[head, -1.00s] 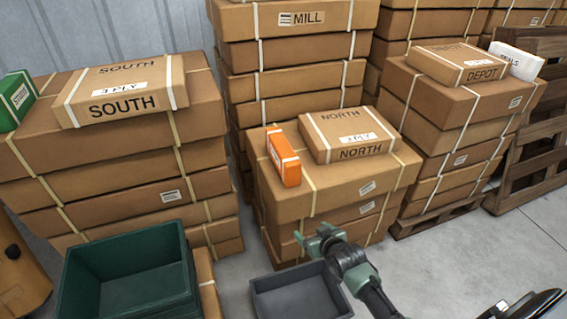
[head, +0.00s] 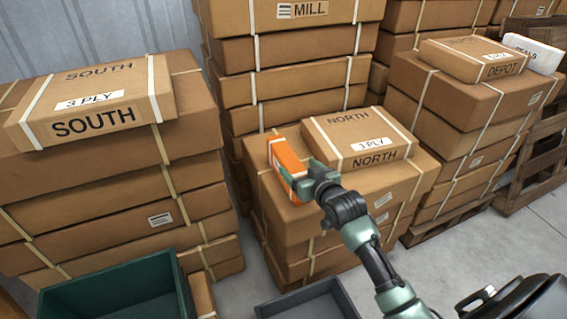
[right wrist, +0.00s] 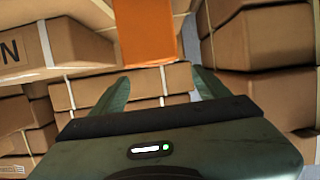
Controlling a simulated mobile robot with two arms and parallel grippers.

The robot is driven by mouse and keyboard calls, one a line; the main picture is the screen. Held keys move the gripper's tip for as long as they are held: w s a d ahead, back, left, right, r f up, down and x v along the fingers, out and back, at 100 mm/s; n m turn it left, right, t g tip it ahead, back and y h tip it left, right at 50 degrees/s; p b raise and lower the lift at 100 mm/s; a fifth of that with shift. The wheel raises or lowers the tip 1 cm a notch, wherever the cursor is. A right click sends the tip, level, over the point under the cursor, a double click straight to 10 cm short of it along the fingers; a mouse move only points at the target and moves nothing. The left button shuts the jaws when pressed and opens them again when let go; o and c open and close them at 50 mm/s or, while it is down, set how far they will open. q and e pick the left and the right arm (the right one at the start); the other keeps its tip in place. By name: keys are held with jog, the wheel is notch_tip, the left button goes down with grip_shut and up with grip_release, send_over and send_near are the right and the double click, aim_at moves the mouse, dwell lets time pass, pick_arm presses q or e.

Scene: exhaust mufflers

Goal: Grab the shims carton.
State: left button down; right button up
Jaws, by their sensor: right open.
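A small orange carton (head: 288,167) with a white label stands on the stack marked NORTH; its lettering is too small to read, so I cannot confirm that it says shims. My right gripper (head: 312,182) is at the carton's near right side and hides part of it. In the right wrist view the orange carton (right wrist: 147,32) lies ahead, between the lines of the two open fingers (right wrist: 160,80). I cannot tell whether they touch it. My left gripper is not in view.
The NORTH carton (head: 350,133) sits close beside the orange one. The SOUTH carton (head: 95,103) tops the left stack. A white carton (head: 530,54) stands at the far right. A green bin (head: 120,295) and a grey tray (head: 318,303) are below in front.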

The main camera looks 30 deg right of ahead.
aim_at(290, 159)
jog(key=shift+x, duration=0.9)
jog(key=b+x, duration=0.1)
jog(key=x, duration=0.3)
jog(key=shift+w+d+f+b, duration=0.2)
jog(key=shift+b, duration=0.1)
jog(key=shift+w+f, duration=0.1)
jog(key=shift+w, duration=0.4)
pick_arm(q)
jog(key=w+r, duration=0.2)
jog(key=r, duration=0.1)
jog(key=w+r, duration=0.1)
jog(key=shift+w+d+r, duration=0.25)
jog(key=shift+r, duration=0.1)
pick_arm(e)
grip_shut()
